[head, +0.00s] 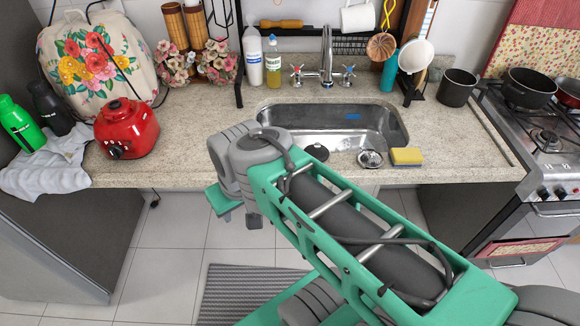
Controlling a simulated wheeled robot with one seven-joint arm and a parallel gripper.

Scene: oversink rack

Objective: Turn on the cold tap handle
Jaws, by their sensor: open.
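A chrome tap (327,55) stands behind the steel sink. Its right handle, the cold tap handle (348,75), is cross-shaped with blue marks. The left handle (297,73) has red marks. My gripper (240,215) is open, pointing down in front of the counter's front edge, left of and well apart from the tap. My arm and wrist partly hide the gripper and the front left of the sink. No water shows from the spout.
Bottles (273,65) stand left of the tap. The rack (238,60) frames the sink. A teal bottle (389,72) stands right of the tap.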

